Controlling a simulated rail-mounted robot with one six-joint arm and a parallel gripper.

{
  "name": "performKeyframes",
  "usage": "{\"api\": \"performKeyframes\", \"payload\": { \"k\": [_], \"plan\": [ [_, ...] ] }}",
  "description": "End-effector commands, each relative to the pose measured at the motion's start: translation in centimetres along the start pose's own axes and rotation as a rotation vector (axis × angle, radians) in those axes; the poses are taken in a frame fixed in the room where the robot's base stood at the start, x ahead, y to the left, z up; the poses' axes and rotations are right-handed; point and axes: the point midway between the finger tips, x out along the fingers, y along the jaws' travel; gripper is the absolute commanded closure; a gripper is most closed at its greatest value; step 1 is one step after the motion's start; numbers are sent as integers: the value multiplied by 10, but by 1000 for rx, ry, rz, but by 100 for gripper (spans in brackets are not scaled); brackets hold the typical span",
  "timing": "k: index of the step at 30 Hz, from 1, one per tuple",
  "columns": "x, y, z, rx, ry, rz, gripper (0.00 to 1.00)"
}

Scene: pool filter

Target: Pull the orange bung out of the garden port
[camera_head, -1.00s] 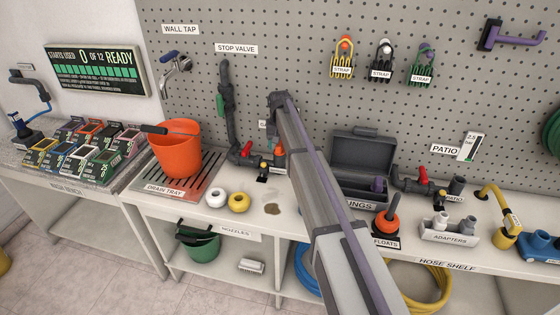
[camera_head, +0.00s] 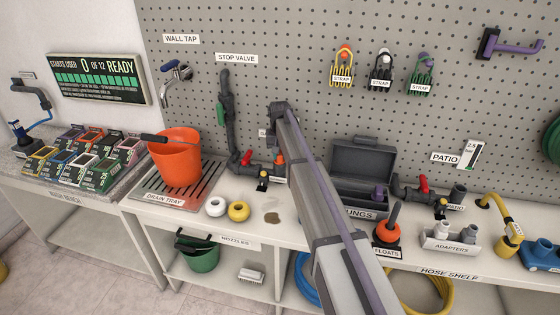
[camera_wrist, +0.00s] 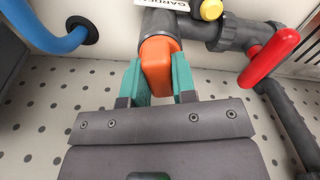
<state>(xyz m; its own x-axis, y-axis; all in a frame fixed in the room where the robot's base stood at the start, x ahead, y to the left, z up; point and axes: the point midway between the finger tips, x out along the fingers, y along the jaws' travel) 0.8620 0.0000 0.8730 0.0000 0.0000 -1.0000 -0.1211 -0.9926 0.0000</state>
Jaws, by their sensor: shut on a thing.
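The orange bung (camera_wrist: 158,60) sits at the end of the dark grey garden port pipe (camera_wrist: 160,22) in the wrist view. My gripper (camera_wrist: 160,82) has its two teal fingers shut on the bung, one on each side. The bung appears still seated in the pipe mouth; how deep cannot be told. In the head view the bung (camera_head: 281,158) shows in part beside my arm, which hides my fingers and most of the port.
A red valve handle (camera_wrist: 272,52) and a yellow knob (camera_wrist: 211,9) are close to the port. A blue hose (camera_wrist: 45,35) is at the upper left of the wrist view. The orange bucket (camera_head: 175,160) stands on the drain tray (camera_head: 165,201). An open grey case (camera_head: 362,160) is right of my arm.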

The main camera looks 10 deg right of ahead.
Motion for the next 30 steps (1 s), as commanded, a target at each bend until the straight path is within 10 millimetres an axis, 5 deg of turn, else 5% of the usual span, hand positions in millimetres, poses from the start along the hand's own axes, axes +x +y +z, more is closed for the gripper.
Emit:
{"api": "performKeyframes", "payload": {
  "k": [30],
  "plan": [
    [-12, 0, 0, 0, 0, 0, 100]
  ]
}}
